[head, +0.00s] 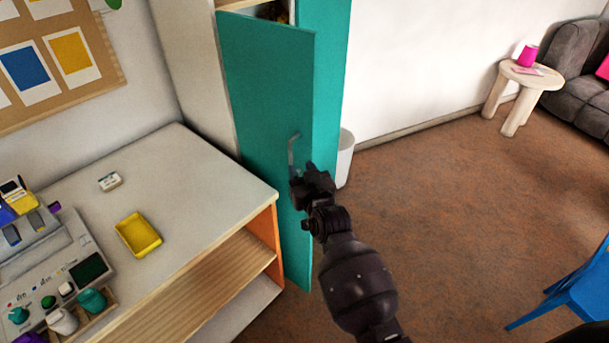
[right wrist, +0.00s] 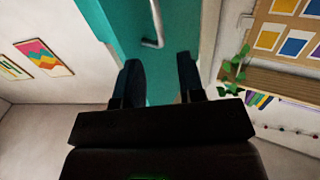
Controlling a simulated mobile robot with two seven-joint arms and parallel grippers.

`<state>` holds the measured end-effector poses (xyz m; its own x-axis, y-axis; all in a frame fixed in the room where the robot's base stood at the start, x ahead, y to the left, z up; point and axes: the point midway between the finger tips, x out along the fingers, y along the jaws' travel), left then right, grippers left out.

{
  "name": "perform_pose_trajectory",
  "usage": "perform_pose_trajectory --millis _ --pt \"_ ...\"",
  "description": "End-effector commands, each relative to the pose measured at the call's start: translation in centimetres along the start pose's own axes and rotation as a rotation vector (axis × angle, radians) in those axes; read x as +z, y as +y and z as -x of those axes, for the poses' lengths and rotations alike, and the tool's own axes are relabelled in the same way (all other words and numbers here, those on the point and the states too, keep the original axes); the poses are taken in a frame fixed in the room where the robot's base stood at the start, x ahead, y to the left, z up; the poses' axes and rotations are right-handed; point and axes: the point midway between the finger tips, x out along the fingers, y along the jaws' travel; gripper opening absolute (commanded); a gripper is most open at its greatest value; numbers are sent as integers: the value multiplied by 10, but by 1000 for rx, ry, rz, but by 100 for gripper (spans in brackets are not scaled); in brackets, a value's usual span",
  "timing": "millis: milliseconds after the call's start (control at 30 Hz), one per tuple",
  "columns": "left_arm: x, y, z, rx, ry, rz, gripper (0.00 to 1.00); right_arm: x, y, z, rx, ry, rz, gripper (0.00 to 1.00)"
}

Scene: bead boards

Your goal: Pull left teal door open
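The left teal door (head: 265,100) stands partly open, swung out from the tall cabinet, with a gap above its top edge showing some of the inside. Its grey bar handle (head: 292,152) is near its free edge. My right gripper (head: 303,175) is at the handle's lower end. In the right wrist view the two dark fingers (right wrist: 158,75) are apart, with the teal door (right wrist: 125,25) beyond them. The handle (right wrist: 156,25) shows ahead of the fingertips, not clasped between them. My left gripper is not in view.
A second teal panel (head: 325,60) stands behind the door. A low shelf unit (head: 185,185) with a yellow tray (head: 138,235) is at left. A white bin (head: 345,160) stands behind the door. A blue chair (head: 575,295) is at lower right. Floor between is clear.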

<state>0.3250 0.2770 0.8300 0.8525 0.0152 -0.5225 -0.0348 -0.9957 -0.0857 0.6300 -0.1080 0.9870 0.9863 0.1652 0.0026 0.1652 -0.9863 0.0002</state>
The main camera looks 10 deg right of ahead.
Motion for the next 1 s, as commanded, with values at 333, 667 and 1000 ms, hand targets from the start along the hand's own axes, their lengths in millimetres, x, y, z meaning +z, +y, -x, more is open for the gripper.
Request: perform_pose_trajectory --millis 333,667,1000 --pt "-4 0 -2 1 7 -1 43 0 0 17 -1 -1 0 36" --pt "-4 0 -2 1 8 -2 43 4 4 22 4 -11 0 16" --pt "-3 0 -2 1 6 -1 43 75 68 133 77 -221 0 0"
